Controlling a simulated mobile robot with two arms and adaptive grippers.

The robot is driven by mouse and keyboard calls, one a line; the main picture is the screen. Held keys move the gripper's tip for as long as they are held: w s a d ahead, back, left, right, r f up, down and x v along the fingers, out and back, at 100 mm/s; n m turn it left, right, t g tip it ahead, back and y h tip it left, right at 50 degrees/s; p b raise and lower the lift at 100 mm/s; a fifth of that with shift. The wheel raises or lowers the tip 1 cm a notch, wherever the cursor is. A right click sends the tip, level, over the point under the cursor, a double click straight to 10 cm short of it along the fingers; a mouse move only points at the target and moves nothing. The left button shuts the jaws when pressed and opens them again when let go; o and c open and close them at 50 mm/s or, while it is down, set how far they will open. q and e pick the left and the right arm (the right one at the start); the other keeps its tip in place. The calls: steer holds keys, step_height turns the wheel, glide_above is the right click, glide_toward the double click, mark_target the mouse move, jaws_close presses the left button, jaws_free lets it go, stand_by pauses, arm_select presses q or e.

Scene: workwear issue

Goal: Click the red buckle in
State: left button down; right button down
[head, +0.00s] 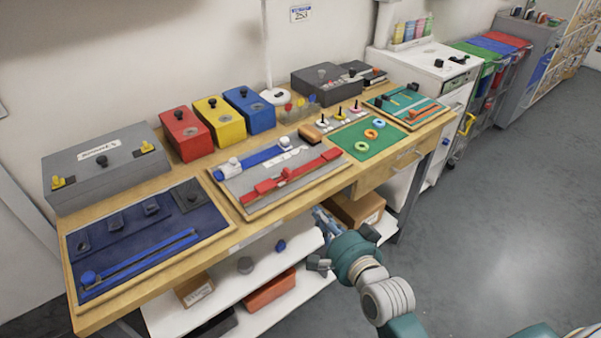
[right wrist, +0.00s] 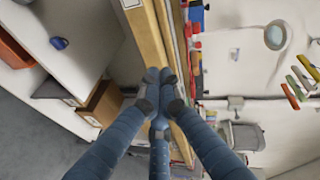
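The red buckle (head: 286,174) is on a red strap lying across a grey board (head: 240,186) on the workbench. Its two red parts lie in line along the strap; I cannot tell whether they are joined. A blue strap with white buckle parts (head: 285,143) lies behind it on the same board. My right gripper (head: 319,212) is in front of the bench edge, apart from the buckle. In the right wrist view its fingertips (right wrist: 160,75) come together with nothing visible between them. My left gripper is out of view.
A dark blue board (head: 150,225) lies left and a green board (head: 372,138) right. Red (head: 185,133), yellow (head: 219,121) and blue (head: 249,108) boxes stand behind. The bench's wooden front edge is beside my right fingers. A lower shelf holds boxes; the floor at right is clear.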

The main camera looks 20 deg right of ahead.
mark_target(287, 174)
steer(key=w+r+m+t, duration=0.1)
steer(key=w, duration=0.3)
steer(key=w+d+r+m, duration=0.1)
steer(key=w+r+m, duration=0.1)
steer(key=w, duration=0.2)
steer(key=w+d+r+m+t+h+p, duration=0.1)
steer(key=w+r, duration=0.1)
steer(key=w, duration=0.3)
steer(key=shift+d+t, duration=0.1)
steer(key=shift+t, duration=0.2)
steer(key=a, duration=0.1)
steer(key=s+a+p, duration=0.1)
steer(key=a, duration=0.1)
steer(key=shift+s+m, duration=0.2)
steer(key=shift+m, duration=0.1)
steer(key=shift+s+a, duration=0.2)
steer(key=shift+a, duration=0.2)
steer(key=shift+w, duration=0.1)
